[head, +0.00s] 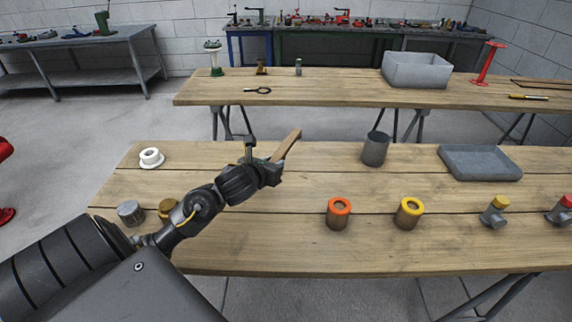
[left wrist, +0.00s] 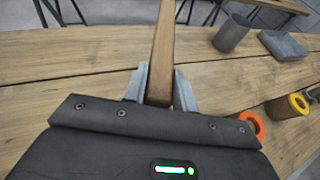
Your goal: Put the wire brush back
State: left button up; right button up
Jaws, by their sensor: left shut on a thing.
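The wire brush (head: 287,144) shows as a wooden handle slanting up and to the right from my left gripper (head: 272,168). In the left wrist view the wooden handle (left wrist: 162,50) stands between the two grey fingers of the left gripper (left wrist: 160,88), which are shut on it. The bristles are not visible. The gripper holds it over the middle of the near wooden table (head: 290,256). A grey metal cup (head: 375,149) stands to the right of the brush, apart from it. It also shows in the left wrist view (left wrist: 231,34). My right gripper is not in view.
A shallow grey tray (head: 480,163) lies right of the cup. An orange-ringed fitting (head: 339,213) and a yellow-ringed fitting (head: 409,212) stand near the front. A white flanged part (head: 151,158) is at left. Table between brush and cup is clear.

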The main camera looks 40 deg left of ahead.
pick_arm(q)
jog(key=w+a+f, duration=0.1)
jog(key=w, duration=0.1)
jog(key=w+a, duration=0.1)
jog(key=w, duration=0.1)
jog(key=w+a+f+p, duration=0.1)
jog(key=shift+w+a+f, duration=0.2)
jog(key=shift+w+f, duration=0.15)
jog(key=shift+w, duration=0.05)
jog(key=w+a+f, duration=0.1)
jog(key=f, duration=0.1)
jog(key=w+a+f, duration=0.1)
jog(key=w+f, duration=0.2)
jog(key=f, duration=0.1)
jog(key=shift+w+a, duration=0.4)
jog(key=shift+w+f, duration=0.15)
jog(key=shift+f, duration=0.2)
notch_tip(320, 180, down, 2)
jog(key=shift+f+p, duration=0.15)
jog(key=shift+p, duration=0.45)
jog(key=shift+a+f, duration=0.1)
jog(key=shift+f, duration=0.25)
jog(key=shift+f, duration=0.1)
jog(key=o, duration=1)
jog(key=shift+f, duration=0.1)
jog(key=shift+o, duration=0.2)
